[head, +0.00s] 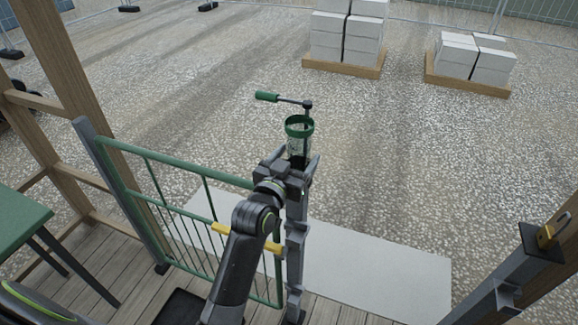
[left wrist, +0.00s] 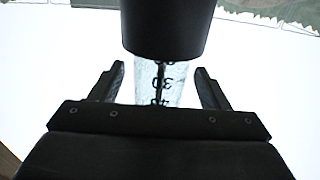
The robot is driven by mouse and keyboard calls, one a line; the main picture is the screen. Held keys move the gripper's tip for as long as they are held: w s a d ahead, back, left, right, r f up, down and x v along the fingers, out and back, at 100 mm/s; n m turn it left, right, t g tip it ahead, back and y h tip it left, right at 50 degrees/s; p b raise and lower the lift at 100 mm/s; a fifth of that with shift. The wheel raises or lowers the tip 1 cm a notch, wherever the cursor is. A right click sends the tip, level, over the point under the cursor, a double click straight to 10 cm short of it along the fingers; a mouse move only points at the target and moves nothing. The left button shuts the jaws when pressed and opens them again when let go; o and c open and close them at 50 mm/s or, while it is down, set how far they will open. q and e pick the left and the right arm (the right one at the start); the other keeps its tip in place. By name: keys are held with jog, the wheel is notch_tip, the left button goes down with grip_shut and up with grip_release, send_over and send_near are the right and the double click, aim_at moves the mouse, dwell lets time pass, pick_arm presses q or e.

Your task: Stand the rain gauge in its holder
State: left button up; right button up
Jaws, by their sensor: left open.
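The rain gauge (head: 298,142), a clear tube with a green collar, is upright at the top of the grey gate post. My left gripper (head: 291,165) is open at the gauge's lower part, with a finger on either side. In the left wrist view, the clear tube (left wrist: 160,84) with black numbers stands between the open fingers (left wrist: 160,85), with gaps on both sides. The dark collar (left wrist: 165,30) is above it. The gauge's lower end and the holder are hidden behind my gripper, so I cannot tell how the gauge is seated. My right gripper is not in view.
A rod with a green end (head: 267,97) sticks up beside the gauge. A green railed gate (head: 165,160) stands left of my arm. A green table (head: 20,215) is at left, and a padlocked post (head: 515,265) at right. Pale block stacks (head: 345,35) stand far off on open gravel.

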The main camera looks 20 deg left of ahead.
pick_arm(q)
jog(key=shift+s, duration=0.25)
jog(key=s+a+b, duration=0.1)
jog(key=s+b, duration=0.3)
jog(key=s, duration=0.7)
jog(key=shift+s+a, duration=0.15)
jog(key=shift+s, duration=0.1)
